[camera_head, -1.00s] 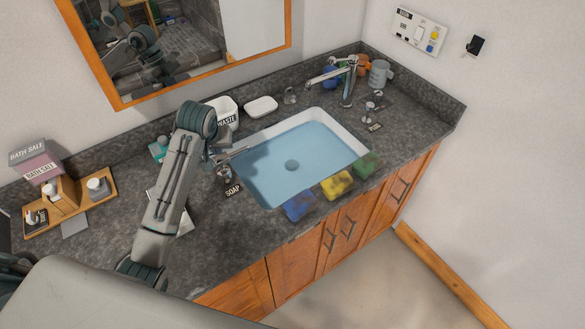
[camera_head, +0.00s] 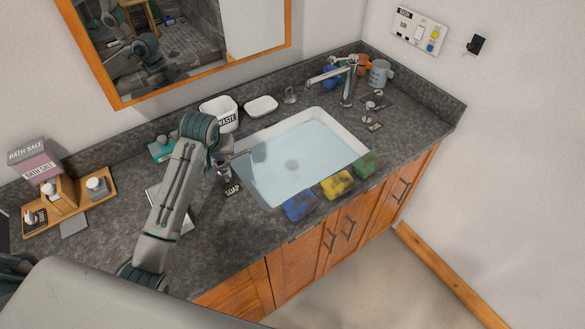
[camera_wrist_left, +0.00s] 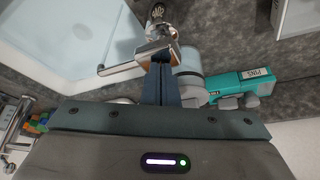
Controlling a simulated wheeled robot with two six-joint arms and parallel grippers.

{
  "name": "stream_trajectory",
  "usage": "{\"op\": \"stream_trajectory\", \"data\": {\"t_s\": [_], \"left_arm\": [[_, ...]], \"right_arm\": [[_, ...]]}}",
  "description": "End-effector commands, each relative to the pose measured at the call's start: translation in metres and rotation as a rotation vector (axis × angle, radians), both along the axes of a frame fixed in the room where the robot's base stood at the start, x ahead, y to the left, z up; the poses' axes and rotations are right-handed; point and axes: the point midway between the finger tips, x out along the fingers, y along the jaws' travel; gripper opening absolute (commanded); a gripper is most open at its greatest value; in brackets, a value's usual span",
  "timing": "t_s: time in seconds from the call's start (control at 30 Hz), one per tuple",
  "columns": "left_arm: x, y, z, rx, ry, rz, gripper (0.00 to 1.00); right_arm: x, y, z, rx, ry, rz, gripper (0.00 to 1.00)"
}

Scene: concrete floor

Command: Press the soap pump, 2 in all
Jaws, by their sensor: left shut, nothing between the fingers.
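The soap pump (camera_head: 224,171) is a chrome dispenser at the left edge of the sink, behind a black SOAP label (camera_head: 233,189). Its spout (camera_head: 239,154) points right, over the basin. In the left wrist view the chrome pump head (camera_wrist_left: 168,52) lies at my fingertips, with the spout (camera_wrist_left: 118,68) reaching left. My left gripper (camera_head: 219,158) is shut and empty, at the pump's head; it also shows in the left wrist view (camera_wrist_left: 160,72). The fingers appear to meet the head, but firm contact cannot be told. My arm partly hides the pump. My right gripper is out of view.
The sink (camera_head: 352,137) holds pale water. Blue, yellow and green sponges (camera_head: 337,184) line its front edge. A WASTE bin (camera_head: 219,112) and soap dish (camera_head: 261,106) stand behind. A teal PINS box (camera_wrist_left: 240,87) is near my gripper. A wooden tray (camera_head: 72,214) sits left.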

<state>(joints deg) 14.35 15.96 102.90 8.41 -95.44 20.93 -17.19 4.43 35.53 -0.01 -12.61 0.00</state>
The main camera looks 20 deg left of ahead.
Motion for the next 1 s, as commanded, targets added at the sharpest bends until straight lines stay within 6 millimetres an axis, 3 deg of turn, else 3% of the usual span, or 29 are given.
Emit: {"op": "stream_trajectory", "data": {"t_s": [0.37, 1.0], "left_arm": [[0.0, 0.0, -0.002, 0.0, 0.001, 0.0, 0.0], [0.0, 0.0, 0.03, 0.001, 0.0, 0.0, 0.0]], "right_arm": [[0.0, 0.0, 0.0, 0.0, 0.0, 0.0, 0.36], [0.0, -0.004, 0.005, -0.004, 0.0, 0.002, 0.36]]}}
